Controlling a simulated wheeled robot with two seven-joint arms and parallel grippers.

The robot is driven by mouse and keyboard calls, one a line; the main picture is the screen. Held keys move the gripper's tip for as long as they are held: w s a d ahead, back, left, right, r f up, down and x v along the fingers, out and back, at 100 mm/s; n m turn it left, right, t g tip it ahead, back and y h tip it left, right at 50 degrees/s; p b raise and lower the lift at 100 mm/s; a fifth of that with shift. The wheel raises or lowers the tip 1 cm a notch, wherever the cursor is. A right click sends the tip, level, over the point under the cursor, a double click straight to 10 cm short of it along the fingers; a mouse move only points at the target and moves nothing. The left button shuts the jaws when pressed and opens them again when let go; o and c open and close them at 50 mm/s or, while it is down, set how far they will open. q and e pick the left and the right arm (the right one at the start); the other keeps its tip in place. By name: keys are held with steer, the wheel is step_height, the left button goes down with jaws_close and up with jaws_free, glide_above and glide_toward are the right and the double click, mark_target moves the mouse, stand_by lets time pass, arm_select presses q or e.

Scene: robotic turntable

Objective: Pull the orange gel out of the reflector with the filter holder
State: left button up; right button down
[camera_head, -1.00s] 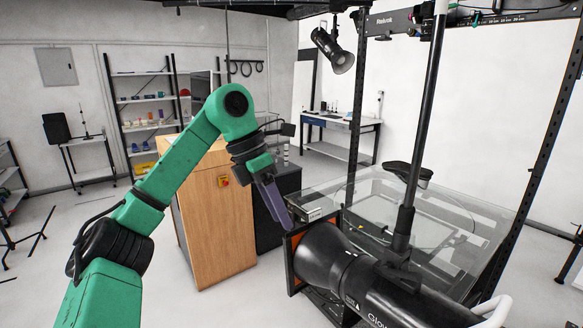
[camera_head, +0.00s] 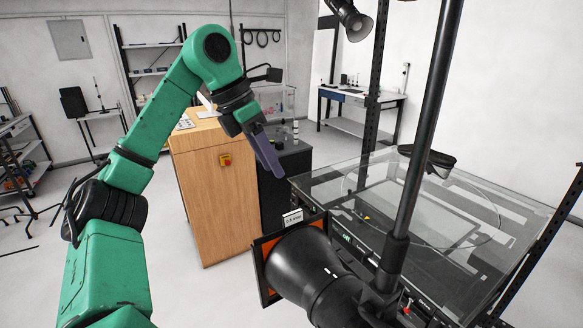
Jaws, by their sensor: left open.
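A black lamp with a wide reflector (camera_head: 305,262) stands at the lower middle of the head view. A black filter holder frame (camera_head: 259,272) sits across the reflector's front, and a strip of orange gel (camera_head: 271,250) shows inside it. A small white label (camera_head: 292,218) stands at the frame's top edge. My left gripper (camera_head: 272,168), with purple-grey fingers, is open and empty, above and slightly left of the label, apart from the frame. The gap between its fingers is hard to see. My right gripper is not in view.
A glass-topped turntable (camera_head: 470,200) fills the right side. A black stand pole (camera_head: 425,130) rises in front of it. A wooden cabinet (camera_head: 215,205) with a red switch and a dark cabinet (camera_head: 283,185) stand behind my left arm. Open floor lies at left.

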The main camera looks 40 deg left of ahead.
mark_target(291, 214)
arm_select(q)
steer(key=x, duration=0.4)
steer(key=b+x, duration=0.1)
steer(key=x, duration=0.3)
steer(key=s+x, duration=0.1)
steer(key=x, duration=0.3)
steer(key=shift+d+f, duration=0.1)
steer(key=shift+f, duration=0.4)
steer(key=shift+s+f, duration=0.1)
steer(key=shift+f, duration=0.1)
steer(key=shift+s+d+b, duration=0.1)
steer(key=shift+s+b, duration=0.15)
steer(key=shift+b, duration=0.05)
steer(key=shift+c, duration=0.9)
steer(key=shift+w, duration=0.15)
jaws_close()
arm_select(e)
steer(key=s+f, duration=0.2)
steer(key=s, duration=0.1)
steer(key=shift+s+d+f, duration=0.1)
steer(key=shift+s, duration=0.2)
arm_select(q)
steer(key=shift+r, duration=0.1)
